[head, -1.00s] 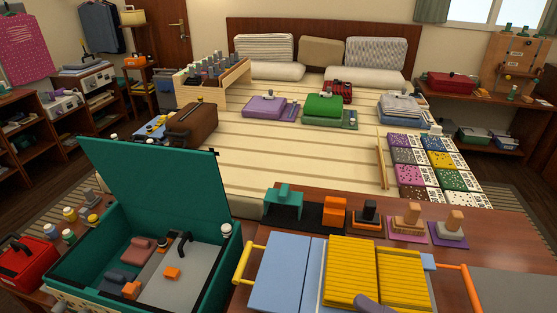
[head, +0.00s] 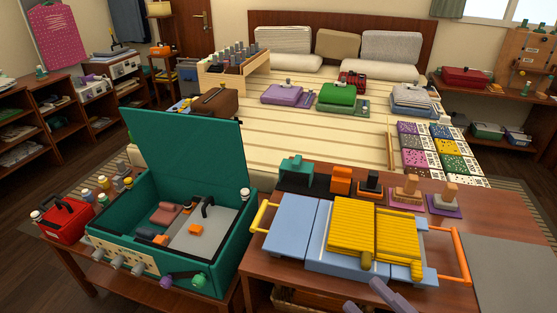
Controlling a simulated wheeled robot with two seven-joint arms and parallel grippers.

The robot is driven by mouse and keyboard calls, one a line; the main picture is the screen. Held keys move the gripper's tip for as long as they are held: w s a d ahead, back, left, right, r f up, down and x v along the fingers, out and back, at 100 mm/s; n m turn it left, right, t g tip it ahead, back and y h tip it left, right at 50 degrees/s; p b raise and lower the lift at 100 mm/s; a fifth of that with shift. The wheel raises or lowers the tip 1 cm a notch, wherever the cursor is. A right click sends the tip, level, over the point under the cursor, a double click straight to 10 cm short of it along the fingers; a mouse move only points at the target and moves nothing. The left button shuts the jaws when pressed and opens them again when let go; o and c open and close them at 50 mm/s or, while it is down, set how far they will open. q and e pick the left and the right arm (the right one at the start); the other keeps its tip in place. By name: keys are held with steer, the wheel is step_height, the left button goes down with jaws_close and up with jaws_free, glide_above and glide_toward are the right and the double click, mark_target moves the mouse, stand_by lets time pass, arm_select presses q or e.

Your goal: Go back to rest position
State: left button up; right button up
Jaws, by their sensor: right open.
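My right gripper (head: 370,299) shows at the bottom edge of the head view as two purple-grey fingers. They are apart, with nothing seen between them. The fingers are on the near side of a blue folding board (head: 290,226) with yellow ribbed panels (head: 352,225), on the wooden table. From this view I cannot tell their height above the table edge. The rest of my right arm is cut off by the frame. My left gripper is not in view.
An open teal case (head: 190,160) stands left of the board, beside a red toolbox (head: 66,222). Small stands, including an orange one (head: 341,180), line the table's back edge. A grey mat (head: 510,265) lies at right. A striped bed (head: 310,125) is behind. Floor shows at lower left.

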steer(key=d+f+m+h, duration=0.3)
steer(key=f+m+h, duration=0.7)
steer(key=f+m, duration=0.35)
steer(key=s+a+f+m+g+h, duration=0.2)
steer(key=s+f+m+g, duration=0.4)
steer(key=s+f, duration=0.4)
steer(key=shift+a+f+m+g, duration=0.2)
steer(key=shift+f+m+g, duration=0.15)
steer(key=shift+g, duration=0.25)
